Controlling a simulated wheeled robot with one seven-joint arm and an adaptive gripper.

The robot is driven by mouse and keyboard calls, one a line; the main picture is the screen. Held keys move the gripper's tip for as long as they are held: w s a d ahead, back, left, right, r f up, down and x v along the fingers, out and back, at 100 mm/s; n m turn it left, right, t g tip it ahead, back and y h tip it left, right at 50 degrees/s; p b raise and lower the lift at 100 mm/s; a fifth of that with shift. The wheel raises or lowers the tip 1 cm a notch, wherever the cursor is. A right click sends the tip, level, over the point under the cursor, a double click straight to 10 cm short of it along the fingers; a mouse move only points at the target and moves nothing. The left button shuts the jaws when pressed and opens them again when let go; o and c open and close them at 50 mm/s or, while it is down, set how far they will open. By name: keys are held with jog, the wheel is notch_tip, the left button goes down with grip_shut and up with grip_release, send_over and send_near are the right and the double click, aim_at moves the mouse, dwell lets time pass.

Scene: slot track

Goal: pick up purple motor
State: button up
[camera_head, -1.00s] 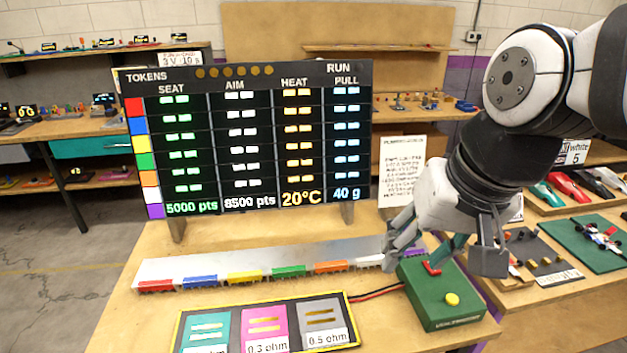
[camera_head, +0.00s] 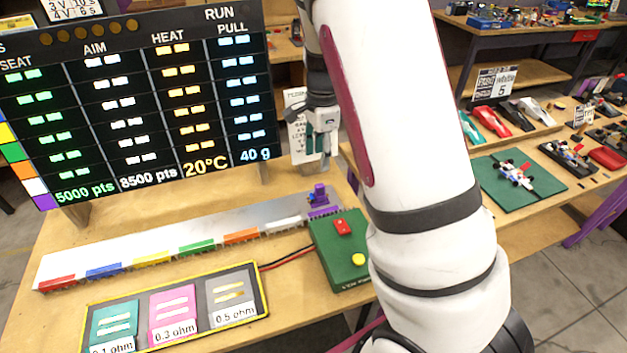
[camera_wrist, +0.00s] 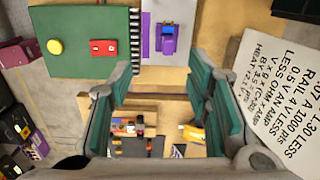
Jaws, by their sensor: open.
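The purple motor (camera_head: 319,193) stands near the right end of the silver track (camera_head: 150,238), by the purple block (camera_head: 322,212). In the wrist view the purple motor (camera_wrist: 168,40) sits ahead of the fingertips, on the pale track surface. My gripper (camera_head: 318,158) hangs above and behind the motor in the head view, apart from it. In the wrist view my gripper (camera_wrist: 172,82) has its two green-padded fingers wide apart with nothing between them. My arm covers part of the table to the right of the motor.
A green box (camera_head: 340,255) with a red switch and yellow button stands just right of the track end. A tray of resistor cards (camera_head: 172,308) lies in front. The scoreboard (camera_head: 130,110) stands behind the track, and a paper sign (camera_head: 301,125) is near my gripper.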

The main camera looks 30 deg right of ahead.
aim_at(319, 185)
jog(key=shift+m, duration=0.3)
jog(key=f, duration=0.6)
jog(key=w+d+f, duration=0.1)
jog(key=f, duration=0.3)
jog(key=shift+d+p, duration=0.1)
jog(key=shift+p, duration=0.3)
jog(key=shift+w+a+f+p, duration=0.1)
jog(key=shift+f+p, duration=0.2)
jog(key=shift+f, duration=0.9)
jog(key=shift+w+a+f+p, duration=0.1)
jog(key=shift+f+p, duration=0.15)
jog(key=shift+f, duration=0.95)
grip_shut()
